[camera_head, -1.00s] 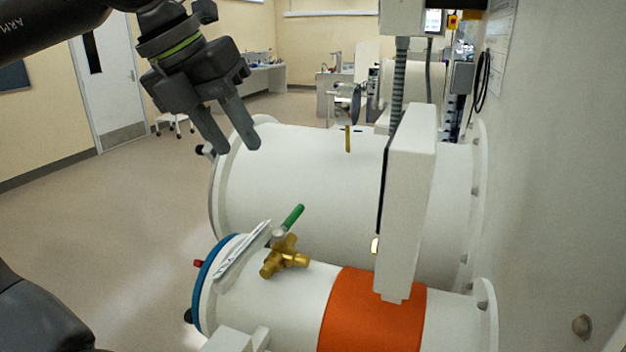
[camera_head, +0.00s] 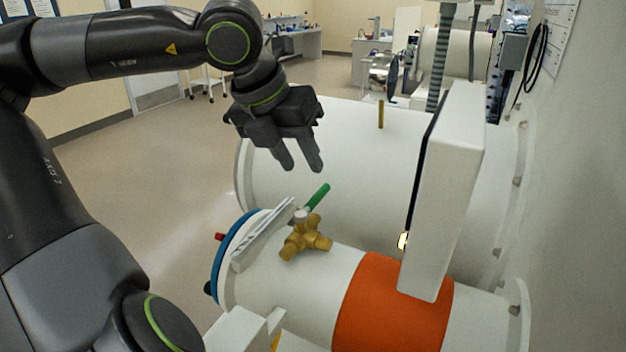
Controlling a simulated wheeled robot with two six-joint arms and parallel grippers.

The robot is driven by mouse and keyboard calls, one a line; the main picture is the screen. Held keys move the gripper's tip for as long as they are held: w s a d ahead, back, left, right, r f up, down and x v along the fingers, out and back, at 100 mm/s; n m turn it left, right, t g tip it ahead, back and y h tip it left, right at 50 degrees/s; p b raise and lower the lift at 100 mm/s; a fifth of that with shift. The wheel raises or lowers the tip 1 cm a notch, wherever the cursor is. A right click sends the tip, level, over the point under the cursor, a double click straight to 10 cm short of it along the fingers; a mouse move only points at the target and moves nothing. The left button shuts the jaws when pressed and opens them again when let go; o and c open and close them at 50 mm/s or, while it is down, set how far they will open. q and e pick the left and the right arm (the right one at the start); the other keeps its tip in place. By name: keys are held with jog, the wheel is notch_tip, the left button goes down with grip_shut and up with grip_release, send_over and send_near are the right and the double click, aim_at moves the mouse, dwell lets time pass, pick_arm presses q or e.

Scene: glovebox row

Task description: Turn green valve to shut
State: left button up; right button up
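The green valve handle (camera_head: 318,196) is a short green lever on a brass valve body (camera_head: 306,238). The valve sits on top of the smaller white cylinder (camera_head: 286,296), and the lever points up and to the right, away from me. My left gripper (camera_head: 303,167) is above and just behind the lever in the picture, fingers pointing down. Its two fingers are apart with a gap between them, and nothing is held. It does not appear to touch the lever. My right gripper is not in view.
A white upright panel (camera_head: 446,190) stands right of the valve beside an orange band (camera_head: 392,304). A larger white cylinder (camera_head: 360,150) lies behind. A blue ring (camera_head: 229,253) rims the small cylinder's left end. Open floor (camera_head: 160,185) lies to the left.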

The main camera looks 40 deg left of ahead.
aim_at(317, 193)
pick_arm(q)
jog(key=x, duration=0.3)
jog(key=shift+d+f+p, duration=0.1)
jog(key=shift+f+p, duration=0.2)
jog(key=shift+p, duration=0.05)
jog(key=shift+x, duration=1.55)
grip_shut()
